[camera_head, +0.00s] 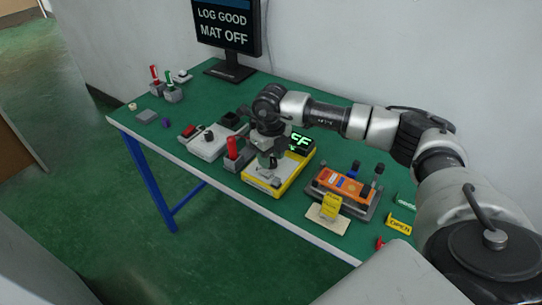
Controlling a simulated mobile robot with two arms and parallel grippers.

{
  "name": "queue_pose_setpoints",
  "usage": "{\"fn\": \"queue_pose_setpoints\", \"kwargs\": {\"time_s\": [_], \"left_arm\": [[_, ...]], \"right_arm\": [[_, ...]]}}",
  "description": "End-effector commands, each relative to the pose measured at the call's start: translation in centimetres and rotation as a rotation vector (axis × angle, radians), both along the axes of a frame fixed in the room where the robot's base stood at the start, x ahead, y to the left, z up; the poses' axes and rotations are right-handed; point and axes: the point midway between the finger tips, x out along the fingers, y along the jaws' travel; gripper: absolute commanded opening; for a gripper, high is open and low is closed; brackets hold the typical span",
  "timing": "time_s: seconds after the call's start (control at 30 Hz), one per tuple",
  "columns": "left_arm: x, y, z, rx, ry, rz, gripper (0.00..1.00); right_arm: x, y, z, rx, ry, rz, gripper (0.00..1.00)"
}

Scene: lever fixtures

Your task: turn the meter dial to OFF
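The meter (284,180) is a yellow-framed box with a pale face, lying near the front edge of the table. Its black screen (301,142) shows bright green characters, partly covered by my arm; I cannot read them fully. My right gripper (267,168) points down over the meter's face, at its left-middle part. The dial is not clearly visible; the gripper covers that area. I cannot tell whether the fingers touch or hold it. My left gripper is not in view.
The green table (290,213) also holds a grey box (205,146) with a black knob, a red-handled lever (233,150) close left of the meter, an orange device (345,186) with a yellow tag to the right, and a monitor (227,27) reading "LOG GOOD MAT OFF" behind.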

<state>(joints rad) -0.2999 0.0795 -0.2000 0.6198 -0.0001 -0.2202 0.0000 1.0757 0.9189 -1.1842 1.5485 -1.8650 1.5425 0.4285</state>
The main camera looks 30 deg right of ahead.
Motion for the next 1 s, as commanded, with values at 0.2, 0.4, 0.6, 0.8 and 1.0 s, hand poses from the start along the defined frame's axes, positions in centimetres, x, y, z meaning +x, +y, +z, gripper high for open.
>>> {"fn": "queue_pose_setpoints", "kwargs": {"time_s": [0.2, 0.4, 0.6, 0.8, 1.0], "left_arm": [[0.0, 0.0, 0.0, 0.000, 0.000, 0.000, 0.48], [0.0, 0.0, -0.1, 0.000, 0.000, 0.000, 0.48], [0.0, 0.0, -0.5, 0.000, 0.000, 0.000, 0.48], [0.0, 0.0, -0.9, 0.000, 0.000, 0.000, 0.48], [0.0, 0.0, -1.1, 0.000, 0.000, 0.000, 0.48]], "right_arm": [[-0.1, 0.0, -0.1, 0.000, 0.003, -0.001, 0.51], [0.0, 0.0, 0.4, 0.000, 0.002, -0.001, 0.51], [0.0, 0.0, 3.6, 0.000, -0.001, -0.002, 0.51], [0.0, 0.0, 7.7, 0.000, -0.002, -0.001, 0.51], [0.0, 0.0, 10.1, 0.000, 0.001, -0.001, 0.51]]}}
